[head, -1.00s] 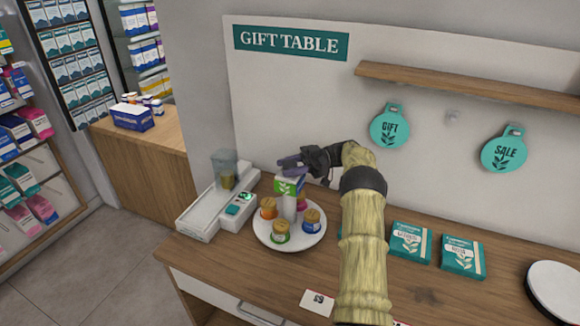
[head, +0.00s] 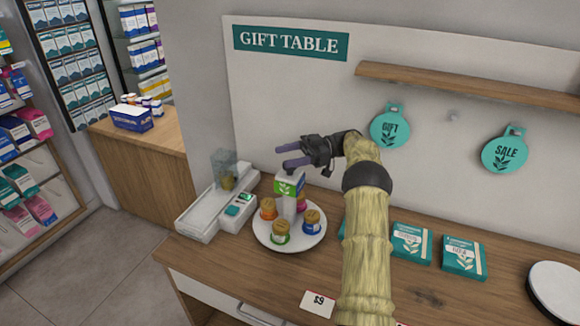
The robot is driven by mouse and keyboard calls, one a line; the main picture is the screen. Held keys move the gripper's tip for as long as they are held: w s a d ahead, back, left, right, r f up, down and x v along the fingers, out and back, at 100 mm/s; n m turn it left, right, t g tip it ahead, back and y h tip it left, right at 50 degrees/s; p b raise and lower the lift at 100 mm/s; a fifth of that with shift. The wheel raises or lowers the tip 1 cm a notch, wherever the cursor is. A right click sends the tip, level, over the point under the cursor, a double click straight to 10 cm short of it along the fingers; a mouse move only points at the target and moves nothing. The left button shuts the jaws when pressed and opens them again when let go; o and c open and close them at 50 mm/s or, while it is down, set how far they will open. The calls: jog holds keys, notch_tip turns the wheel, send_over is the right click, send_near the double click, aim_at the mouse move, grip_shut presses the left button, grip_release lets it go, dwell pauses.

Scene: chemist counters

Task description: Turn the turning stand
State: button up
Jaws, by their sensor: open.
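The turning stand (head: 262,236) is a round white plate on the wooden gift table, with a white centre post topped by a green and white leaf sign (head: 289,184). Several small jars stand around the post: an orange one (head: 268,208), a green one (head: 280,232), a blue one (head: 312,222) and a pink one partly hidden behind the post. My gripper (head: 287,156) is open and empty, above and just behind the sign, its purple fingers pointing left. A gap shows between the fingers and the sign.
A white device with a clear container (head: 224,170) stands close to the left of the stand. Teal boxes (head: 411,243) lie to the right, partly behind my arm. A price card (head: 317,303) is at the front edge. A wooden shelf (head: 465,87) and round teal tags hang on the wall behind.

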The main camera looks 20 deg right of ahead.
notch_tip(320, 180, up, 6)
jog(key=shift+r, duration=0.1)
jog(key=shift+w, duration=0.1)
dwell(0.4)
jog(key=w+a+r+m+t+h, duration=0.75)
jog(key=w+a+m+t, duration=0.3)
jog(key=t, duration=0.45)
jog(key=s+a+f+m+g+h, duration=0.1)
jog(key=s+f+m+g+h, duration=0.4)
jog(key=s+f+h, duration=0.65)
jog(key=s+a+f+g, duration=0.1)
jog(key=s+f, duration=0.3)
jog(key=s, duration=0.5)
jog(key=s+a+f+m+g, duration=0.1)
jog(key=s+f+g, duration=0.3)
jog(key=s, duration=0.6)
jog(key=s+a+f+m+g+y, duration=0.1)
jog(key=s+f+g, duration=0.2)
jog(key=s, duration=0.6)
jog(key=shift+s+a+f, duration=0.25)
jog(key=shift+s+f, duration=0.05)
jog(key=shift+f, duration=0.15)
